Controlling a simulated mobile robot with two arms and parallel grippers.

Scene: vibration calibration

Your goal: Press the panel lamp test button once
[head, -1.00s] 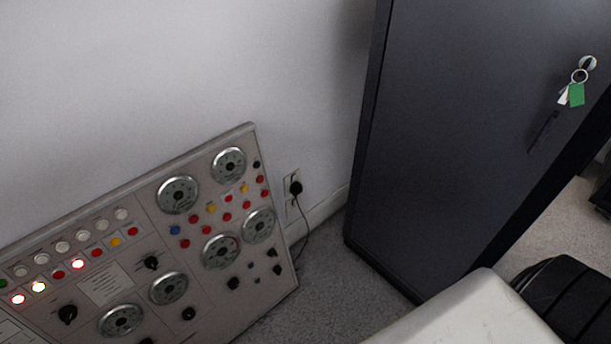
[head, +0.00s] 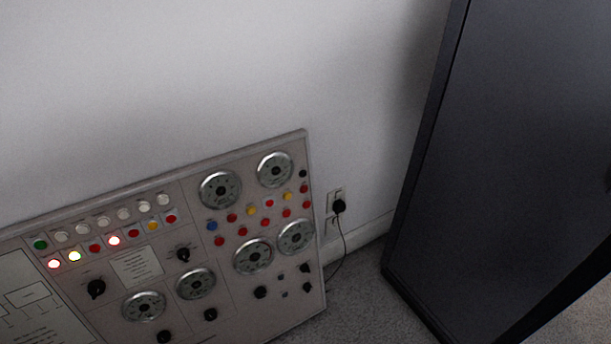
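The control panel (head: 110,270) leans against the wall at the lower left of the head view. It carries round dials, black knobs, and rows of red, yellow, white, green and blue buttons or lamps. Several lamps at its left are lit, such as a red one (head: 114,241) and a yellowish one (head: 75,256). A green button (head: 40,244) sits at the left end of the upper row and a blue button (head: 212,225) near the middle. The labels are too small to read, so I cannot tell which is the lamp test button. Neither gripper is in view.
A tall dark cabinet (head: 510,170) stands at the right. A wall socket (head: 334,200) with a black plug and cable is between panel and cabinet. A strip of grey carpet (head: 350,305) is clear between them.

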